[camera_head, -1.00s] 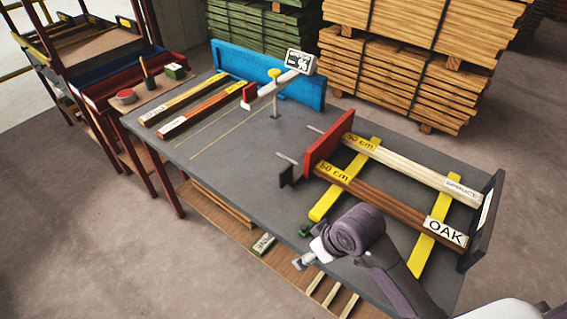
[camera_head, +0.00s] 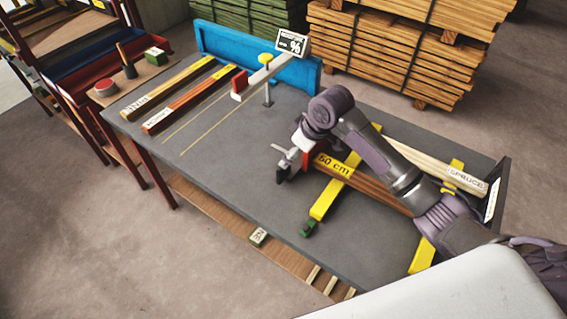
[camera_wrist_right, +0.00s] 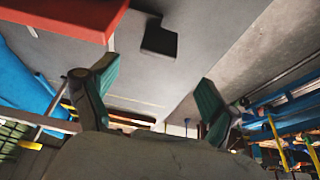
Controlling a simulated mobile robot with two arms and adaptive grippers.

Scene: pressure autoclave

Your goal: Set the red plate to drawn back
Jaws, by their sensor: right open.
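The red plate (camera_head: 306,158) stands upright across the table at the left ends of the boards. My right arm covers most of it in the head view. In the right wrist view the plate (camera_wrist_right: 60,14) fills the upper left. A dark block (camera_head: 283,174) sits just left of the plate; it also shows in the wrist view (camera_wrist_right: 158,38). My right gripper (camera_wrist_right: 158,80) is open and empty, its fingers apart, with the plate and block beyond them. In the head view the gripper (camera_head: 287,152) is beside the plate, over the block. I cannot tell whether it touches either. My left gripper is not in view.
A spruce board (camera_head: 430,165) and a brown board (camera_head: 375,187) lie on yellow bars (camera_head: 328,196) between the plate and a dark end stop (camera_head: 496,190). A blue fence (camera_head: 225,50) stands behind.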

